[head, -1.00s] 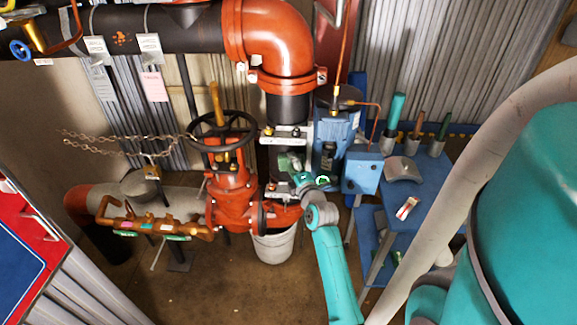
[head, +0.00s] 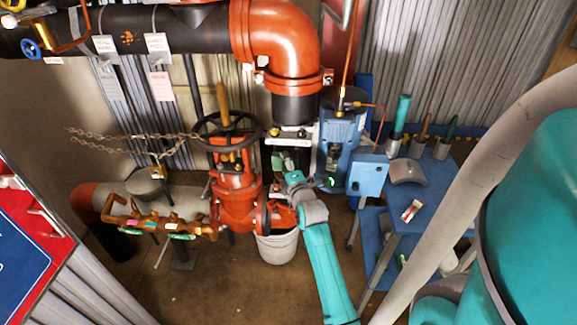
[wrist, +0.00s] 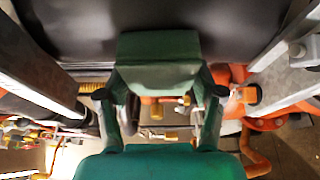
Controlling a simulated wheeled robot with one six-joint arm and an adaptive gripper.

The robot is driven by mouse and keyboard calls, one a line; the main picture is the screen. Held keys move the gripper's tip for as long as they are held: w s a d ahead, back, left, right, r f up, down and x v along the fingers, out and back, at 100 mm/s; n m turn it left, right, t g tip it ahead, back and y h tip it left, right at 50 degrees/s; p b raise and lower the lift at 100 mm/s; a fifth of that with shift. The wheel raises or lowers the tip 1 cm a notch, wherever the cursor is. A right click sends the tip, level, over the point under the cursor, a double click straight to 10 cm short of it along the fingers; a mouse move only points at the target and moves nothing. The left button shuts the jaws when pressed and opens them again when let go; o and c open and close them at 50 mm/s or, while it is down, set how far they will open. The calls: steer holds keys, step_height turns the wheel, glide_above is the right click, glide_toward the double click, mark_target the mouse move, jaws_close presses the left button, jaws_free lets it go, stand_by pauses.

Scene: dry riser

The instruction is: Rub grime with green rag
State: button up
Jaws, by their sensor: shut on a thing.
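My gripper (wrist: 162,108) is shut on the green rag (wrist: 160,62), which shows as a dark green pad between its fingers in the wrist view. The rag lies right in front of a broad dark surface (wrist: 180,22), seemingly the black pipe; I cannot tell whether they touch. In the head view my gripper (head: 287,170) is among the red pipework, just below the black vertical pipe section (head: 292,108). The rag is small and hard to make out there. I cannot make out any grime; the rag or gripper may hide it.
A red valve with a black handwheel (head: 228,131) stands close left of my gripper. A blue pump (head: 338,145) stands close right. A whitish bucket (head: 277,247) is below. A blue bench (head: 425,180) with tools is at the right. Metal bars (wrist: 282,75) flank the gripper.

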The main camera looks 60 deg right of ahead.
steer(key=shift+s+a, duration=0.4)
steer(key=shift+a, duration=0.5)
steer(key=shift+s+a, duration=0.35)
steer(key=shift+a, duration=0.6)
steer(key=shift+s+a, duration=0.4)
steer(key=shift+a, duration=0.5)
steer(key=shift+a, duration=0.15)
steer(key=shift+s+a, duration=0.3)
steer(key=shift+a, duration=0.35)
steer(key=shift+s+a, duration=0.25)
steer(key=shift+a, duration=0.35)
